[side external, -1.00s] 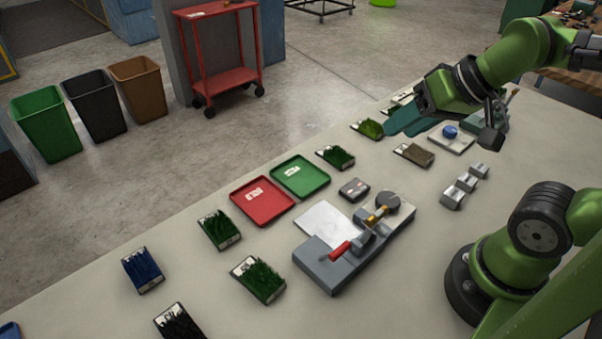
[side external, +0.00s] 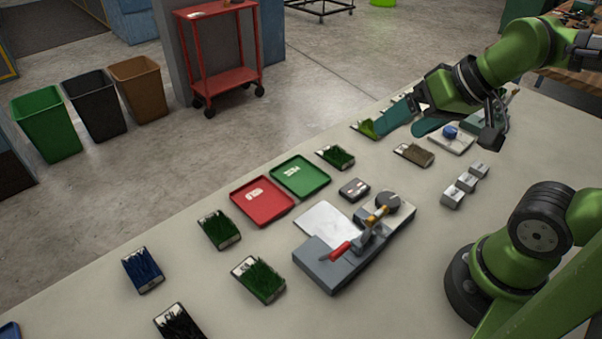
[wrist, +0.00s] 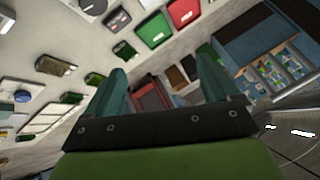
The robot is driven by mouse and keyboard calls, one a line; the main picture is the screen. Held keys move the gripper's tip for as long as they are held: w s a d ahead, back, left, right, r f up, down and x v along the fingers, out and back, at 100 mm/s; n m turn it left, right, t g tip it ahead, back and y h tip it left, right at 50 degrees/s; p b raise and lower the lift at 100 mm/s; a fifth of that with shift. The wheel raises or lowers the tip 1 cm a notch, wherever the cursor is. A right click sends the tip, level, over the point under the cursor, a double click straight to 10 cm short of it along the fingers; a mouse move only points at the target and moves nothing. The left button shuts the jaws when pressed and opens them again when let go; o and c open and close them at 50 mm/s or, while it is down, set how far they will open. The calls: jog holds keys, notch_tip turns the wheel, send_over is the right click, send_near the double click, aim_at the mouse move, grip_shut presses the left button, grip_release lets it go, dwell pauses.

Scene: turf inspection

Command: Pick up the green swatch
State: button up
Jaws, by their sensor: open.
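Several green swatches lie on the table, so I cannot tell which one the task means. A bright green swatch (side external: 364,129) lies nearest my gripper (side external: 396,130), partly hidden by a teal finger. Dark green swatches lie further left: one by the green tray (side external: 336,158), one left of the red tray (side external: 219,231), and one nearer the camera (side external: 258,279). My gripper is open and empty above the table; its two teal fingers stand apart in the wrist view (wrist: 160,66).
A green tray (side external: 316,184) and a red tray (side external: 246,211) lie mid-table beside a grey fixture with a red handle (side external: 316,262). A brownish swatch (side external: 413,154), a blue swatch (side external: 142,270) and a black swatch (side external: 178,322) also lie there. Bins (side external: 96,103) stand on the floor.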

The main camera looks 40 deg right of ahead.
jog(key=n+g+h, duration=0.2)
jog(key=n+g, duration=0.2)
jog(key=g, duration=0.3)
send_over(219, 224)
notch_tip(219, 224, down, 9)
notch_tip(219, 224, up, 3)
jog(key=w, duration=0.1)
jog(key=shift+m, duration=0.3)
notch_tip(219, 224, down, 12)
jog(key=shift+s+r, duration=0.15)
jog(key=shift+r, duration=0.1)
jog(key=shift+s+f, duration=0.15)
jog(key=shift+f, duration=1.25)
jog(key=shift+s+f, duration=0.15)
jog(key=shift+f, duration=1.2)
